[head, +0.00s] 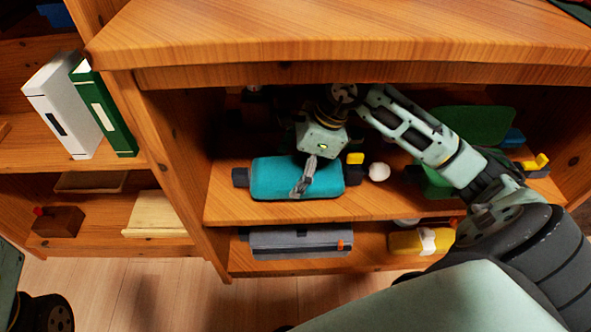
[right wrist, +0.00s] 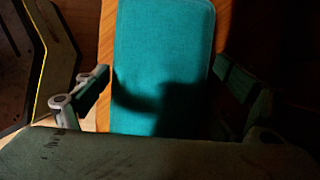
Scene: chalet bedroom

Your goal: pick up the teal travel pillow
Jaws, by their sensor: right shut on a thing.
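The teal travel pillow (head: 275,178) is a rounded block on the middle shelf of the wooden unit. My right gripper (head: 305,177) reaches into the shelf and is shut on the pillow. One finger shows on the near face; the other is hidden behind it in the head view. In the right wrist view the pillow (right wrist: 165,45) lies between the two fingers of the right gripper (right wrist: 163,90), partly in shadow. The pillow appears still at shelf level. My left gripper is not in view.
A wooden top board (head: 330,35) hangs over the shelf. A white ball (head: 379,172) and a yellow block (head: 355,158) are right of the pillow. A grey case (head: 300,242) lies on the shelf below. Binders (head: 105,115) stand in the left unit.

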